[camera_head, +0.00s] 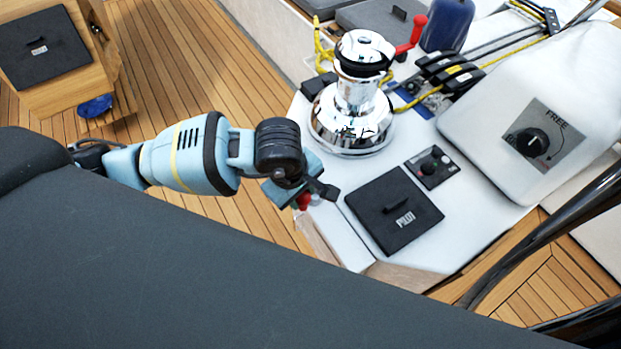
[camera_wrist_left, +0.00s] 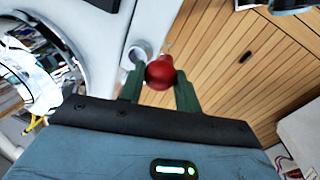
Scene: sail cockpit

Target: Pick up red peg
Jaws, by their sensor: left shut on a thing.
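The red peg (camera_wrist_left: 160,72) shows as a round red end between the two green fingers of my left gripper (camera_wrist_left: 160,90) in the left wrist view. My left gripper is shut on it. In the head view my left gripper (camera_head: 305,199) is at the near left edge of the white console, and a small red part of the peg (camera_head: 303,201) shows beneath it. The rest of the peg is hidden by the gripper. I cannot tell whether the peg touches the console. My right gripper is in neither view.
A chrome winch (camera_head: 352,105) stands on the white console (camera_head: 347,240) just beyond my left gripper. A black PILOT cover (camera_head: 394,214) and a small knob panel (camera_head: 433,167) lie to the right. A red handle (camera_head: 411,37) is behind the winch. Wooden deck (camera_head: 190,60) is open at the left.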

